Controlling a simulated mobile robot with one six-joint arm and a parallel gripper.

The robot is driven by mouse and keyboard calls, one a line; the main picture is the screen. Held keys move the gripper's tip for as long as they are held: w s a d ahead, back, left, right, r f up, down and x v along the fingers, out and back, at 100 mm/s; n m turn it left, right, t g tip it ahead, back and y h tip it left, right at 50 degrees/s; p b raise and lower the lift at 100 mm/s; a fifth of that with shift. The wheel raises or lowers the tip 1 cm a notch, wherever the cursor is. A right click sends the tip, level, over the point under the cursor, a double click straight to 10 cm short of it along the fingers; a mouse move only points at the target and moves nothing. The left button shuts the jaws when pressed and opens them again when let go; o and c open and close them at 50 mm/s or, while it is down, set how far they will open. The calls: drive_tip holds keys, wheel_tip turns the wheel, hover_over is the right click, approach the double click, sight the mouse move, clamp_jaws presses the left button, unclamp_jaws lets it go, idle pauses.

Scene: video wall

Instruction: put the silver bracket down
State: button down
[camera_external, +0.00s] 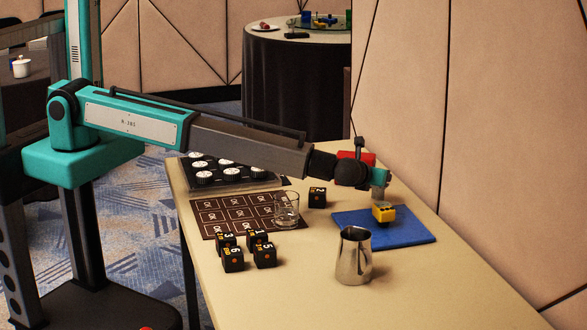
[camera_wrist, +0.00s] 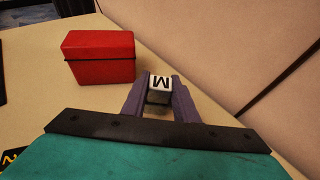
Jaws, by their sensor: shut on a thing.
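My gripper (camera_wrist: 159,90) is shut on a small grey block with a white face marked M (camera_wrist: 159,83), which sits between its two fingers in the wrist view. Its shape does not clearly read as a silver bracket, and its lower part is hidden. In the external view my gripper (camera_external: 381,192) points down over the blue mat (camera_external: 350,226) near the right edge of the table. A yellow block (camera_external: 383,213) with dark spots shows right under the gripper there. I cannot tell whether it touches the fingers.
A red box (camera_wrist: 98,57) stands left of the gripper, close to the wrist (camera_external: 368,157). A steel pitcher (camera_external: 354,257), a glass (camera_external: 286,210) and several black numbered cubes (camera_external: 233,259) stand on the table. The wall is close on the right. The table's near right end is clear.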

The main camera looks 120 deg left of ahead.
drive_tip(key=shift+f, duration=0.2)
drive_tip(key=c, duration=1.4)
unclamp_jaws()
drive_tip(key=shift+r, duration=0.1)
drive_tip(key=b+v, duration=0.2)
drive_tip(key=v, duration=1)
